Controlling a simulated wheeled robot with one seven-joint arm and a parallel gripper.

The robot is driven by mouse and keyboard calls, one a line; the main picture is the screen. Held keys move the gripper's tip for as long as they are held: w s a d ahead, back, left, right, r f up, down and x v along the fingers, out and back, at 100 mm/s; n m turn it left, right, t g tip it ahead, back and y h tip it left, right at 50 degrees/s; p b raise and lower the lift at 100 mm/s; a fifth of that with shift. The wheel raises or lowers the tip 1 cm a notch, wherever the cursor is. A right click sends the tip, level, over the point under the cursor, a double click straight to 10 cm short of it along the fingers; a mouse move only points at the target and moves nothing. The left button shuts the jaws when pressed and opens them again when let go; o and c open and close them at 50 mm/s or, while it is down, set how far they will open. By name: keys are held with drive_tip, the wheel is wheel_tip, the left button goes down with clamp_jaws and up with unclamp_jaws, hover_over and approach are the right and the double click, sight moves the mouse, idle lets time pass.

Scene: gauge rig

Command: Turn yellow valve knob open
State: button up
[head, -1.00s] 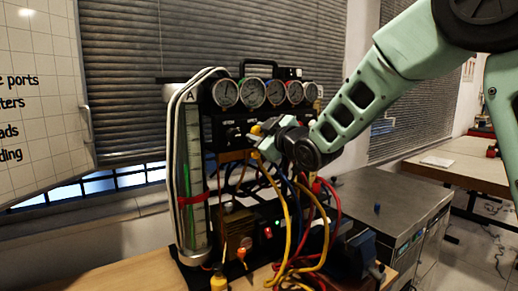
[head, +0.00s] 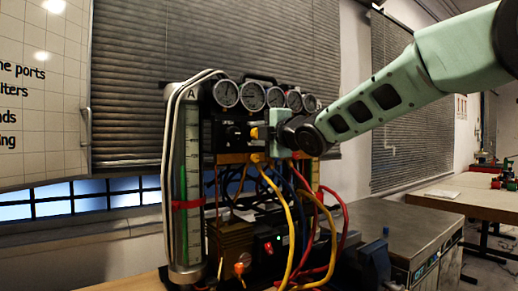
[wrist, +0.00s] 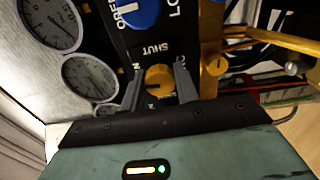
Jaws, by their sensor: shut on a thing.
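The yellow valve knob (wrist: 159,80) shows in the wrist view between the two grey fingers of my gripper (wrist: 160,88), which is shut on it. The panel beside the knob carries the word SHUT and other lettering that is partly hidden. In the head view the yellow knob (head: 254,133) shows at the left tip of my gripper (head: 262,133), on the black panel below the gauges. My gripper and arm reach in from the right and hide the panel's right part.
A row of round gauges (head: 252,96) sits above the panel. A blue knob (wrist: 140,12) is near the yellow one. Yellow, blue and red hoses (head: 290,215) hang below my gripper. A tall tube marked A (head: 193,180) stands at the left.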

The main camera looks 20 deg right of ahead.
drive_tip(key=shift+f+n+b, duration=0.1)
drive_tip(key=shift+n+b, duration=0.65)
drive_tip(key=shift+n, duration=0.05)
drive_tip(key=o, duration=1)
drive_tip(key=shift+a, duration=0.1)
drive_tip(key=shift+c, duration=0.2)
